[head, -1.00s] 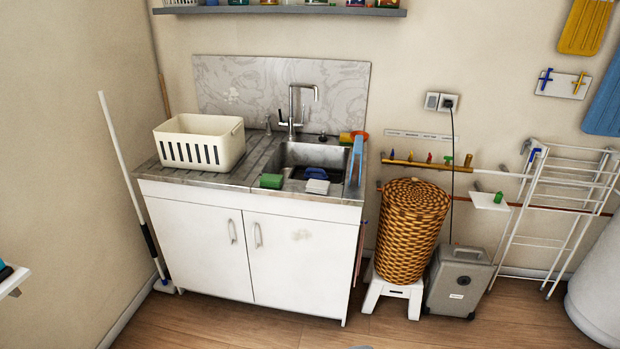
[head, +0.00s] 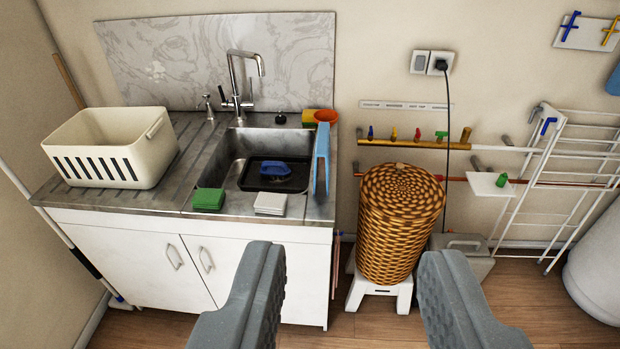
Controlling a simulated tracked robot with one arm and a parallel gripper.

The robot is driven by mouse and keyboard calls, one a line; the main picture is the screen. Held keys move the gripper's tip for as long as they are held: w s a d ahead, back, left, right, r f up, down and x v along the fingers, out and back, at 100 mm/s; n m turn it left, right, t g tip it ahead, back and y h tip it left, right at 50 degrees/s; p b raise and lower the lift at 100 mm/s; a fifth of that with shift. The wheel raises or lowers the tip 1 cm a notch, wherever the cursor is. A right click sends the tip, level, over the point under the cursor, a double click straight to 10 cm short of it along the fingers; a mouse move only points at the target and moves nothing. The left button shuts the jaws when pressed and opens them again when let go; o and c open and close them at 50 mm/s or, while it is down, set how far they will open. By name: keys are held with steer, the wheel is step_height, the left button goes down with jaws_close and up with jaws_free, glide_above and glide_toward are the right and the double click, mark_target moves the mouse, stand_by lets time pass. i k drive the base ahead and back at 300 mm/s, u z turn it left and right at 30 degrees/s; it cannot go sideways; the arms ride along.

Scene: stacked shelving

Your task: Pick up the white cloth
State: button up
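The white cloth (head: 270,203) looks like a small folded stack. It lies on the front rim of the metal sink counter, just right of a similar green cloth (head: 208,199). My gripper (head: 348,258) is in the lower part of the view, its two grey fingers wide apart with nothing between them. It is nearer to me than the counter, and the cloth shows beyond and above the left finger. Nothing covers the cloth.
The sink (head: 232,165) holds a dark tray with a blue brush (head: 275,168). A blue upright item (head: 321,160) stands right of the cloth. A cream basket (head: 110,147) sits on the drainboard. A wicker hamper (head: 398,225) stands on a white stool right of the cabinet.

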mark_target(275, 203)
steer(key=z, duration=0.2)
steer(key=i, duration=1.1)
steer(key=z, duration=0.25)
